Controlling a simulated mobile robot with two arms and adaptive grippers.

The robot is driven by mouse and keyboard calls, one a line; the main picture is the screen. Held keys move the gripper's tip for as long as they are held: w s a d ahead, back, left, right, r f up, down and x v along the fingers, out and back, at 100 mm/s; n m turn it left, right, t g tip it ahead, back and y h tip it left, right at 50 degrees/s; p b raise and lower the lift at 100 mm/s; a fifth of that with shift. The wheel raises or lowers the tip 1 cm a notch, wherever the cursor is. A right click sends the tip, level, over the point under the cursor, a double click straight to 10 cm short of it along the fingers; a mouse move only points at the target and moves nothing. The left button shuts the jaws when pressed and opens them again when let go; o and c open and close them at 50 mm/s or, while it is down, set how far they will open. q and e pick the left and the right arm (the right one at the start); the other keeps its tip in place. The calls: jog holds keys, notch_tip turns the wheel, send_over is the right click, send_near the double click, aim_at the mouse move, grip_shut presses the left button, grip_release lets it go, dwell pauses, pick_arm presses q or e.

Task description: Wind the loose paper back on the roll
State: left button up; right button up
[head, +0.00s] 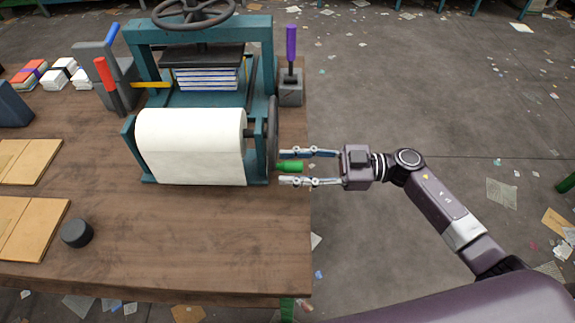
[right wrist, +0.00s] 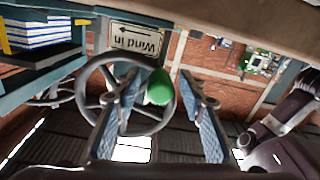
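The white paper roll (head: 190,140) sits in a teal stand (head: 130,150) on the wooden table. Its paper hangs down the front towards the tabletop. A dark crank wheel (head: 272,130) is at the stand's right side, with a green handle (head: 290,167) sticking out to the right. My right gripper (head: 283,168) is open, its fingers on both sides of the green handle, with gaps visible. The right wrist view shows the spoked wheel (right wrist: 88,99) and the green handle (right wrist: 159,87) between the open fingers. My left gripper is not in view.
A sign (right wrist: 136,38) reading "Wind in" with an arrow shows upside down near the wheel. Behind the roll stands a teal press (head: 260,35) with stacked books. A black round weight (head: 77,233) and boards (head: 30,215) lie left. The front middle of the table is clear.

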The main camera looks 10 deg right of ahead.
jog(key=shift+d, duration=0.2)
jog(key=shift+c, duration=1.2)
grip_shut()
jog(key=shift+a, duration=0.1)
